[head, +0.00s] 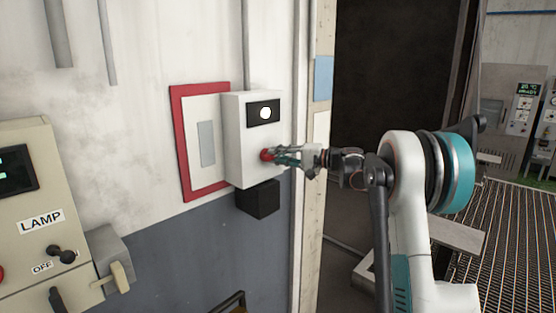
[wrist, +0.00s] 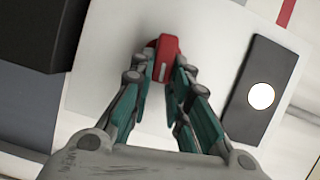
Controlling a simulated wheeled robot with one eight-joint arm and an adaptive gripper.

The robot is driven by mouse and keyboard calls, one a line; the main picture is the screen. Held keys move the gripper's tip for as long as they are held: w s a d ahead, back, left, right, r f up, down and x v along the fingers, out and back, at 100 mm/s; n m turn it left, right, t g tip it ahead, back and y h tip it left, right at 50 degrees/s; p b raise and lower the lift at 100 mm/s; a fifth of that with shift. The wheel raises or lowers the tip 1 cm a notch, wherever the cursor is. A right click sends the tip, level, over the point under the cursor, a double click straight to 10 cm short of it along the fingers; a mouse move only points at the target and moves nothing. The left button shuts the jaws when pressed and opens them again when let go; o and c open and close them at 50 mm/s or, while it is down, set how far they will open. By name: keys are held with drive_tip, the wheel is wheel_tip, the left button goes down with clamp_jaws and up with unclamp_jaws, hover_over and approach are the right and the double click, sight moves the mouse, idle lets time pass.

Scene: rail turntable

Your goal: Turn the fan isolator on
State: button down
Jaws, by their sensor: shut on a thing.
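The fan isolator appears to be the white wall box (head: 238,155) with a red knob (head: 267,155) low on its front and a black panel (head: 263,112) with a lit white round lamp above. No label on it is readable. My gripper (head: 279,157) reaches it from the right, its fingers at the knob. In the wrist view my gripper (wrist: 165,75) is shut on the red knob (wrist: 167,58), one finger on each side. A pale mark shows on the knob's face. The lit lamp (wrist: 261,96) is to the right there.
A red-framed panel (head: 186,152) is on the wall left of the box, and a black block (head: 259,199) sits under it. A beige box marked LAMP (head: 41,221) is at far left. A dark doorway and grated floor (head: 510,235) lie right.

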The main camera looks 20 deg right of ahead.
drive_tip(key=shift+f+m+b, duration=0.15)
drive_tip(key=shift+m+b, duration=0.15)
drive_tip(key=shift+m, duration=0.2)
idle(0.3)
drive_tip(key=c, duration=1.5)
unclamp_jaws()
drive_tip(key=shift+w, duration=0.1)
drive_tip(key=v, duration=1.2)
drive_tip(key=shift+f, duration=0.35)
